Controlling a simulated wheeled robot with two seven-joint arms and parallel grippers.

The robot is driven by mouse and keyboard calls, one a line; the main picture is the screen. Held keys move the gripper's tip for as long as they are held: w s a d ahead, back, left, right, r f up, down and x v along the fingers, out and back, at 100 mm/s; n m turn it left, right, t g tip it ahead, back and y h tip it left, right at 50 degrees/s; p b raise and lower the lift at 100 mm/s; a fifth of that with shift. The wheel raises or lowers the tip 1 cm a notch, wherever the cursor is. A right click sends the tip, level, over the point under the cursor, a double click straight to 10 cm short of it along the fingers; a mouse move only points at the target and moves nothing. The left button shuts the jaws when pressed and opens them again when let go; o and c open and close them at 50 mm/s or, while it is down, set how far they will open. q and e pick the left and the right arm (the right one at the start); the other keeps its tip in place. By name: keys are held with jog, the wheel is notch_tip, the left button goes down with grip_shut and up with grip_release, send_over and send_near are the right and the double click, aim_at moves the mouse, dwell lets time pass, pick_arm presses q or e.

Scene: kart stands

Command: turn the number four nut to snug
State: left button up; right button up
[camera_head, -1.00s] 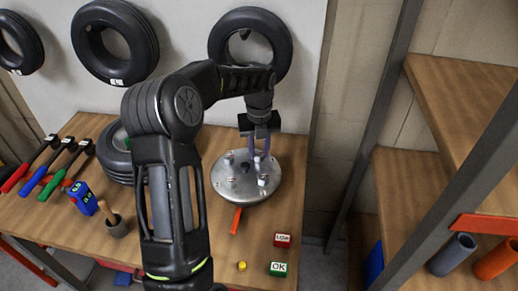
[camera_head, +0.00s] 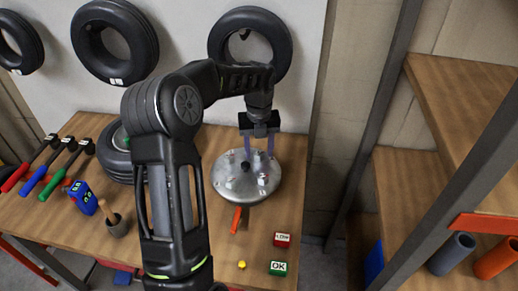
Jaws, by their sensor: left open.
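A round silver hub plate (camera_head: 246,186) with several small studs or nuts lies on the wooden bench. Any numbers on them are too small to read, so I cannot tell which nut is number four. My left gripper (camera_head: 258,153) points down over the back half of the plate, its two fingers spread apart. No nut shows between the fingers; whether the tips touch the plate is unclear. My right gripper is not in view.
An orange handle (camera_head: 236,220) sticks out at the plate's front. Coloured-handled tools (camera_head: 63,173) and a tyre (camera_head: 116,158) are left. A shelf rack (camera_head: 430,180) stands right.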

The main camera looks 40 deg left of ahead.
aim_at(259, 153)
pick_arm(q)
notch_tip(259, 153, up, 8)
jog(key=shift+f+b, duration=0.1)
jog(key=shift+b, duration=0.6)
dwell(0.3)
